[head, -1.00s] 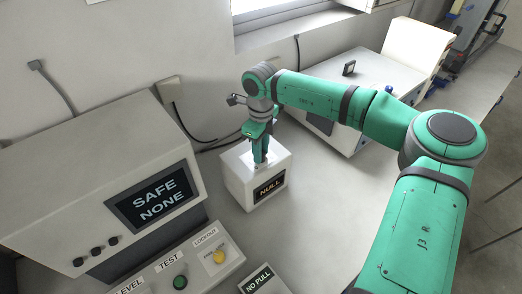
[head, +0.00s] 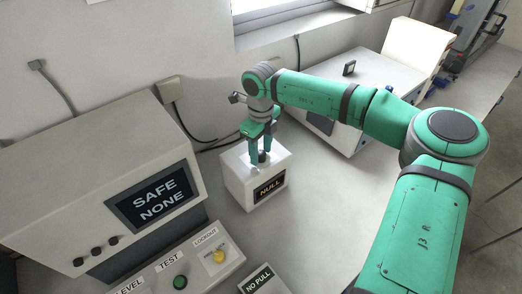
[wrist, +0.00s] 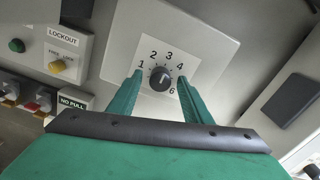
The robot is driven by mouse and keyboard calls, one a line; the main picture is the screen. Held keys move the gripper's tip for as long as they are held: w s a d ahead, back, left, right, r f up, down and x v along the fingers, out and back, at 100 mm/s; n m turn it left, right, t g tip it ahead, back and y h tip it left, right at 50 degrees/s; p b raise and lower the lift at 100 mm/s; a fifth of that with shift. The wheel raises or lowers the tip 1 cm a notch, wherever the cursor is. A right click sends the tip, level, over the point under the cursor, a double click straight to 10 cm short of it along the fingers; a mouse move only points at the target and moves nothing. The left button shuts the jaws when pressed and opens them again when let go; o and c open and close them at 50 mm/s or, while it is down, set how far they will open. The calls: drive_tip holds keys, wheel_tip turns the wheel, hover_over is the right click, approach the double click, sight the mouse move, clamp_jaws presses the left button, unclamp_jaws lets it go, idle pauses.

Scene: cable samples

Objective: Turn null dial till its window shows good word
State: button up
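The null dial (wrist: 160,78) is a dark round knob with a pale pointer mark, on top of a white box (head: 238,188). Numbers ring it; 1, 2, 3, 4 and 6 can be read, and the mark points roughly up, between 2 and 3 or near 3. The box's front window (head: 270,187) shows NULL in orange. My gripper (head: 260,157) points down over the box top. In the wrist view my gripper (wrist: 159,77) is open, one finger on each side of the dial, with gaps visible between fingers and knob.
A large console at left has a screen (head: 153,200) reading SAFE NONE. A sloped panel with a green TEST button (head: 180,282) and yellow LOCKOUT knob (head: 218,257) stands in front. A NO PULL sign (head: 258,281) lies near. Clear bench is right of the box.

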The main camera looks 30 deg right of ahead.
sight(261, 153)
wheel_tip(261, 153, up, 11)
idle(0.7)
drive_tip(key=shift+a+f, duration=0.1)
drive_tip(key=shift+f, duration=0.05)
idle(0.3)
